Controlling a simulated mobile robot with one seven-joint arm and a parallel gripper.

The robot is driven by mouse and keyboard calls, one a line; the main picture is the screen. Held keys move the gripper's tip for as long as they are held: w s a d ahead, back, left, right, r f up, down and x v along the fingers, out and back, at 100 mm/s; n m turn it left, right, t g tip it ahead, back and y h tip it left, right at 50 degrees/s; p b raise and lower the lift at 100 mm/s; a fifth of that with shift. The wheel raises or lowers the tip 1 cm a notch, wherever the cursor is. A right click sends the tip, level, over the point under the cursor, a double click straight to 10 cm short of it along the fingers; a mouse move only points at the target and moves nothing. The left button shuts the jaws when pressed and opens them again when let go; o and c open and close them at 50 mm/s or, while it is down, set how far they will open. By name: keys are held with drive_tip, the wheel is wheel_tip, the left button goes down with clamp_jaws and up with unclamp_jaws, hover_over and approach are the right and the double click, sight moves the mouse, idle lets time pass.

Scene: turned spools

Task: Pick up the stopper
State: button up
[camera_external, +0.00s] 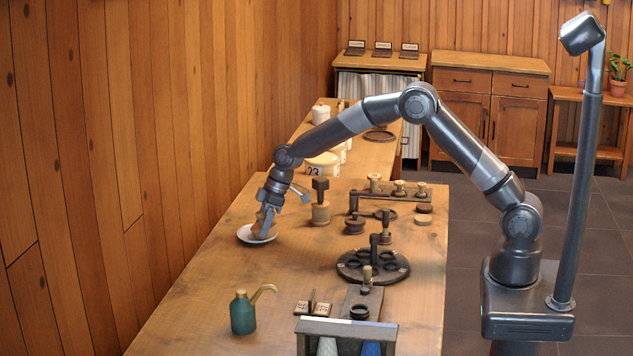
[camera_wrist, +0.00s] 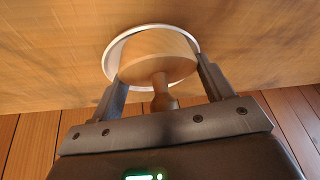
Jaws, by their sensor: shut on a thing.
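The stopper is a pale wooden disc with a narrow knob (camera_wrist: 158,55), seen large in the wrist view. It also shows as a small tan shape at my gripper in the external view (camera_external: 259,222). A white dish (camera_external: 247,238) is below it on the table; its rim shows around the disc in the wrist view (camera_wrist: 110,52). My gripper (camera_external: 265,218) points down over the dish, with one finger at each side of the disc, and is shut on the stopper. I cannot tell whether the stopper touches the dish.
A wooden block with a dark top piece (camera_external: 320,212) stands right of the gripper. A dark round tray (camera_external: 400,271), spools on a rack (camera_external: 385,195) and a green oil can (camera_external: 243,314) share the table (camera_external: 200,290). The plank wall (camera_external: 150,120) is at left.

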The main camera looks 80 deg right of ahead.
sight(263, 211)
drive_tip(key=shift+r, duration=0.45)
drive_tip(key=r, duration=0.3)
drive_tip(key=shift+s+d+r, duration=0.15)
drive_tip(key=shift+d+r, duration=0.2)
drive_tip(key=shift+r, duration=0.05)
drive_tip(key=shift+s+d+r+t, duration=1.2)
drive_tip(key=shift+s+d+r, duration=2.6)
drive_tip(key=shift+d, duration=0.8)
drive_tip(key=w+a+f, duration=0.2)
drive_tip(key=a, duration=0.1)
drive_tip(key=w+a+f, duration=0.2)
drive_tip(key=a, duration=0.1)
drive_tip(key=w+a+f, duration=0.2)
drive_tip(key=a, duration=0.1)
drive_tip(key=shift+w+a+f, duration=0.25)
drive_tip(key=shift+w+a, duration=0.1)
drive_tip(key=shift+a, duration=0.05)
drive_tip(key=shift+f, duration=2.05)
drive_tip(key=shift+f, duration=0.55)
drive_tip(key=o, duration=1.1)
